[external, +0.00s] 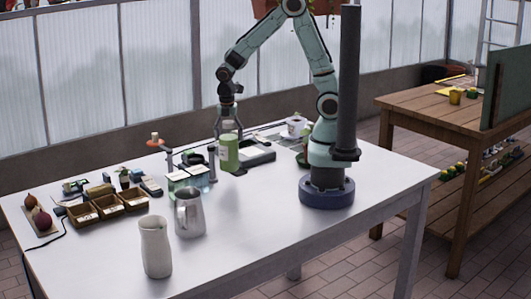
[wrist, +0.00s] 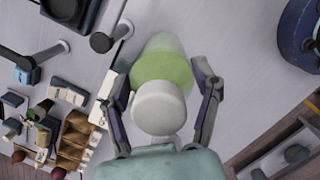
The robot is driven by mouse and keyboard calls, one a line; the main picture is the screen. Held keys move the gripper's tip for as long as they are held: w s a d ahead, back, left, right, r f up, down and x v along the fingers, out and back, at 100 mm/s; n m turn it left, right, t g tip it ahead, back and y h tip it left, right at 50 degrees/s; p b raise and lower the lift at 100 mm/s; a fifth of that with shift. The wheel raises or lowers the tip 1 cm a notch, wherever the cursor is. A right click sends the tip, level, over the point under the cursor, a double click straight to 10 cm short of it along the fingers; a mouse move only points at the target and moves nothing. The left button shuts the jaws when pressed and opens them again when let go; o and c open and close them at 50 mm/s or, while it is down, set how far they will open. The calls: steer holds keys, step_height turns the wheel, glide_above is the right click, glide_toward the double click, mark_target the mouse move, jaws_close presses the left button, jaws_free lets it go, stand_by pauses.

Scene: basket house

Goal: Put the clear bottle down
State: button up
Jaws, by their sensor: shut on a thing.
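The clear bottle (external: 228,154) holds green contents and stands upright below my gripper (external: 228,132). In the wrist view the bottle (wrist: 162,70) shows its round white cap nearest the camera, with the green body beyond it. My gripper (wrist: 163,85) has one finger on each side of the bottle and is shut on it. The bottle's base is close to the white table (external: 310,232); I cannot tell whether it touches. The cap is hard to make out in the external view.
A dark tray (external: 258,155) is just right of the bottle, and glass containers (external: 190,180) stand to its left. A metal pitcher (external: 190,213) and a cream jug (external: 156,247) stand nearer the front. Small wooden boxes (external: 107,206) sit at left. The table's front right is clear.

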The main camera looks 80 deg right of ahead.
mark_target(222, 153)
steer(key=shift+w+d+f, duration=0.15)
steer(key=shift+w+f, duration=0.9)
steer(key=shift+f, duration=0.2)
steer(key=shift+w+f, duration=0.15)
steer(key=shift+f, duration=1.55)
steer(key=shift+f, duration=0.2)
steer(key=o, duration=1.2)
steer(key=shift+o, duration=0.2)
steer(key=shift+r, duration=0.1)
